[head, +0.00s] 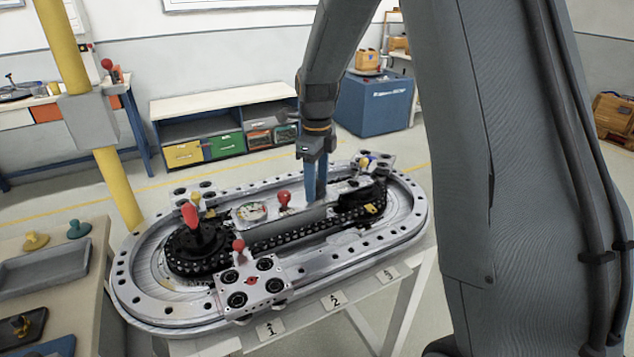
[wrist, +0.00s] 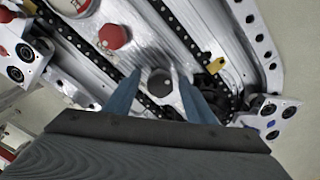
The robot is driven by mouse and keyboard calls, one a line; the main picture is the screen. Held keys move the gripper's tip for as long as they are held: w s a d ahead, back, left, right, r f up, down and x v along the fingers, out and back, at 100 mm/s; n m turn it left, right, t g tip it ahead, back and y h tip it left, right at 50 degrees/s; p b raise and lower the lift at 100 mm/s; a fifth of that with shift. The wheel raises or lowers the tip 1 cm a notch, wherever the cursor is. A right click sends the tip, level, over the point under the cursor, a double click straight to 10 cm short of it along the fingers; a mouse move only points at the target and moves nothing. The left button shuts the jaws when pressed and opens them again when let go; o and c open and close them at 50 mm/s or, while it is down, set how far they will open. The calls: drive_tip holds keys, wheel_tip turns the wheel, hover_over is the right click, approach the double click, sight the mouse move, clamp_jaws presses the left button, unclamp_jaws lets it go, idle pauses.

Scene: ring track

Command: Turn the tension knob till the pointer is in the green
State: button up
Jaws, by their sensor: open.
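My gripper (head: 316,197) points straight down over the middle plate of the ring track (head: 150,314), its two blue fingers apart. In the wrist view my gripper (wrist: 160,77) has a dark round knob (wrist: 160,82) between its fingers, with a gap on each side. This seems to be the tension knob; the fingers hide it in the head view. Whether the fingertips reach down to its height is hard to tell. The round gauge (head: 250,211) sits on the same plate, left of the gripper. Its pointer is too small to read. In the wrist view the gauge (wrist: 70,4) is cut off at the top.
A red knob (head: 284,199) stands between gauge and gripper, also seen in the wrist view (wrist: 113,37). A red lever (head: 190,215) and a red-topped block (head: 239,245) stand further left. A black chain (head: 290,236) runs around the plate. A yellow post (head: 118,190) rises at the left.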

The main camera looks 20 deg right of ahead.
drive_tip(key=shift+c, duration=0.5)
drive_tip(key=c, duration=1)
drive_tip(key=shift+n, duration=0.3)
